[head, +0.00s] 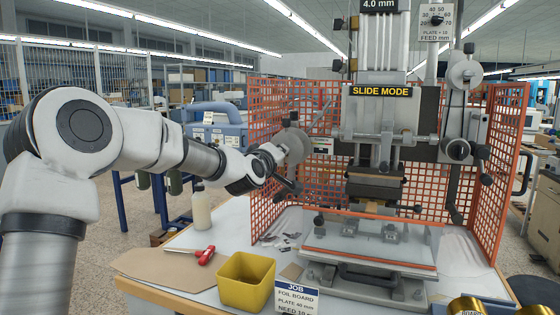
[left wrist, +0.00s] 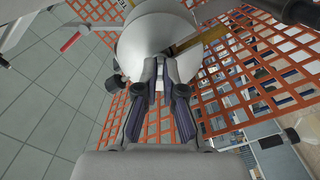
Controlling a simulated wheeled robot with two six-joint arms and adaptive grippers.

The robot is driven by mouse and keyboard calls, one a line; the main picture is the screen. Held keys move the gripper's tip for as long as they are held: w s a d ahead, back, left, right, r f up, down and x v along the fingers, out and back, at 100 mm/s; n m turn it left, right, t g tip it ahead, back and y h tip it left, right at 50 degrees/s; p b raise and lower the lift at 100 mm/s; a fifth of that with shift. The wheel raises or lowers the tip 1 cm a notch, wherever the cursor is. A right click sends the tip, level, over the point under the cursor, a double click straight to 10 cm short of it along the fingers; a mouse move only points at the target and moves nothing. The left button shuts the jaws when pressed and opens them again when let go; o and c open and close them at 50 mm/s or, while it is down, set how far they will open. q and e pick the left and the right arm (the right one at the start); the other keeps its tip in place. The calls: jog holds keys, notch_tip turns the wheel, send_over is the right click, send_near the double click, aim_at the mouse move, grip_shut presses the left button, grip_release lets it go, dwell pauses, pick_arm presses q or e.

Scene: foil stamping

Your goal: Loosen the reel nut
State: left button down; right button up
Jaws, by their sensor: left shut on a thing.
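The foil reel shows as a grey round disc (head: 294,146) on the left side of the stamping press (head: 385,100). In the left wrist view the grey reel face (left wrist: 150,42) fills the upper middle. My left gripper (head: 276,154) reaches to the reel's near side from the left. In the left wrist view its two dark fingers (left wrist: 161,72) are closed together at the reel's centre, shut on the reel nut. The nut is mostly hidden between the fingertips. My right gripper is not in view.
An orange mesh guard (head: 262,115) surrounds the press behind and beside the reel. A yellow bin (head: 246,282), a red-handled tool (head: 205,256), a white bottle (head: 201,208) and a job sign (head: 295,298) stand on the bench. Gold foil rolls (head: 467,306) lie front right.

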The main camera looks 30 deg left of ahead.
pick_arm(q)
jog(key=shift+r+n+b, duration=0.1)
jog(key=shift+n+b, duration=0.2)
jog(key=shift+n, duration=0.3)
jog(key=c, duration=1.3)
grip_release()
jog(key=shift+w+d, duration=0.1)
jog(key=v, duration=0.7)
jog(key=shift+s, duration=0.25)
jog(key=shift+f, duration=0.2)
